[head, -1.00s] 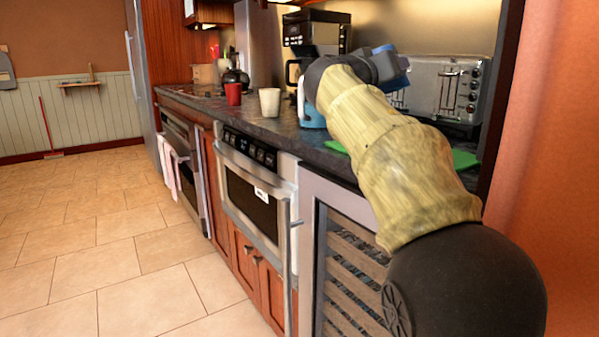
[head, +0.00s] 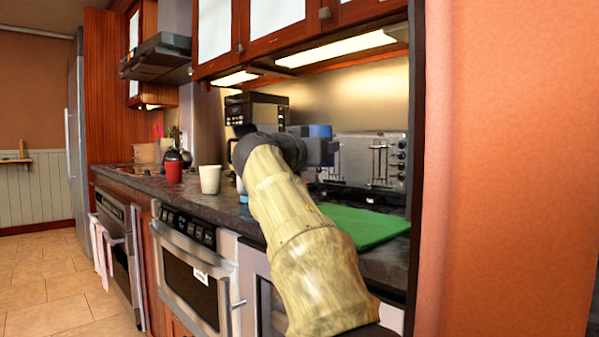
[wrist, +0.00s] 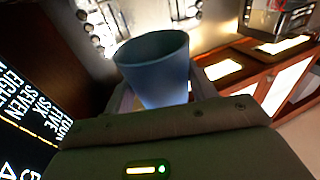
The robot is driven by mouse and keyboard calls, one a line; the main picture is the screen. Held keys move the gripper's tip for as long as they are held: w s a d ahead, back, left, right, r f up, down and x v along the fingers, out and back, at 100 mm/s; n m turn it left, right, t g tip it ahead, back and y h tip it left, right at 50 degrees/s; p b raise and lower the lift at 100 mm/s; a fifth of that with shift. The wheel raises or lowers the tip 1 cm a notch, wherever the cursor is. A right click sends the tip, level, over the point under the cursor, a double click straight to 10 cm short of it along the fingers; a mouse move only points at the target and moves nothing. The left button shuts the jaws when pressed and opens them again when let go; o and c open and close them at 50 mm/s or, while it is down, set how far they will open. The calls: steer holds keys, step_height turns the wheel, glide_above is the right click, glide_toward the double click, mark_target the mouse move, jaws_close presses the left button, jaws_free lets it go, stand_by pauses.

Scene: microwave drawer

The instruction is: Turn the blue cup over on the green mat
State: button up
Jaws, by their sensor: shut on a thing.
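The blue cup (wrist: 155,72) is between the fingers of my gripper (wrist: 160,98) in the wrist view, with its round rim facing away from the palm. My gripper is shut on it. In the head view my gripper (head: 320,150) is raised in front of the toaster, above the counter near the mat's back left. Blue shows at its end there, but the cup's tilt is hard to tell. The green mat (head: 365,226) lies flat on the counter to the right of my arm, with its left part hidden behind the arm. Its visible part is bare.
A silver toaster (head: 375,160) stands behind the mat. A white cup (head: 210,179) and a red cup (head: 174,172) stand on the counter to the left. A light blue item (head: 242,187) is half hidden behind my arm. A wall (head: 500,170) closes off the right.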

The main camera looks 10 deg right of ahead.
steer(key=f+m+g+p, duration=0.1)
steer(key=p, duration=0.8)
steer(key=w+a+f+m+g+h+p, duration=0.1)
steer(key=g+p, duration=0.1)
steer(key=p, duration=0.8)
steer(key=w+a+f+m+g+h+p, duration=0.1)
steer(key=g+p, duration=0.1)
steer(key=p, duration=0.8)
steer(key=shift+w+f, duration=0.1)
steer(key=shift+f, duration=0.15)
steer(key=s+p, duration=0.1)
steer(key=s+m+g+p, duration=0.1)
steer(key=p, duration=0.1)
steer(key=d+p, duration=0.1)
steer(key=shift+s+r+g+h+p, duration=0.3)
steer(key=shift+s+r+p, duration=0.05)
steer(key=shift+s+p, duration=0.05)
